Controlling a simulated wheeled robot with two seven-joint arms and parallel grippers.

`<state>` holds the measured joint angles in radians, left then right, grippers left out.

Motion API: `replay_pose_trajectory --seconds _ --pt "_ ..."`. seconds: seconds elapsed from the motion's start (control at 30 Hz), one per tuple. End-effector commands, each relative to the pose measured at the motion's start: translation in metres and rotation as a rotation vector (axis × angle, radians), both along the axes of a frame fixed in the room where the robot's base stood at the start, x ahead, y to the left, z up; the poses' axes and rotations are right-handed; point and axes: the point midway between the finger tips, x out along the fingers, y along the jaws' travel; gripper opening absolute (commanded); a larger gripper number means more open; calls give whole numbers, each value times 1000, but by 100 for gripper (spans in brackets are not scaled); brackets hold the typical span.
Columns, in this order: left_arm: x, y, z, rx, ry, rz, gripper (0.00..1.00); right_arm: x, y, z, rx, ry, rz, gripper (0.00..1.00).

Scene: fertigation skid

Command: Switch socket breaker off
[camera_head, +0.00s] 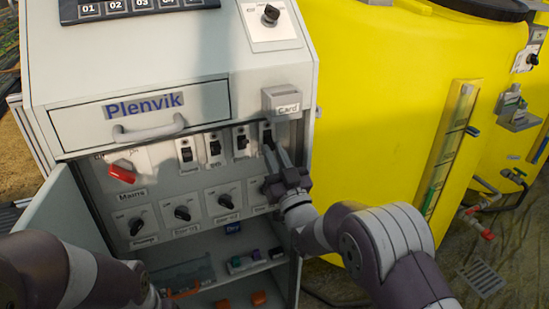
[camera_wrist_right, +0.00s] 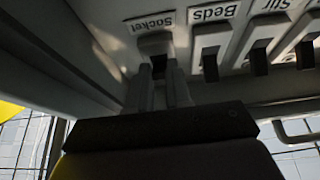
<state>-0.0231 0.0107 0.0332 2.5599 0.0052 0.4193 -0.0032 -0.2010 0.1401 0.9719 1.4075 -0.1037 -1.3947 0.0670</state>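The socket breaker (camera_head: 266,133) is the rightmost of the row of small black switches in the open cabinet. In the right wrist view the breaker (camera_wrist_right: 155,44) sits under the label "Socket" (camera_wrist_right: 152,24). My right gripper (camera_head: 275,147) reaches up to it from below. In the right wrist view the fingertips (camera_wrist_right: 160,76) are just below the breaker, with a narrow gap between them. Contact with the lever cannot be made out, and the lever is partly hidden. My left arm is at the bottom left of the head view; its gripper does not show.
The "Beds" breaker (camera_wrist_right: 209,48) is close beside the socket one. A red mains switch (camera_head: 122,172) and several rotary knobs share the panel. A drawer (camera_head: 140,112) and card box (camera_head: 282,101) overhang it. The cabinet door (camera_head: 52,212) stands open; a yellow tank (camera_head: 385,95) is at right.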

Motion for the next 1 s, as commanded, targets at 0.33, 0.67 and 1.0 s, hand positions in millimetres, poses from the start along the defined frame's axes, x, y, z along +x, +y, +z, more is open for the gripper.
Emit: replay_pose_trajectory --seconds 0.33,0.67,1.0 --pt "0 0 0 0 0 0 42 0 0 0 0 1 0 45" --pt "0 0 3 0 0 0 42 -54 -18 -28 -2 5 -1 45" --pt "0 0 4 0 0 0 42 -107 -35 -54 -1 2 0 45"
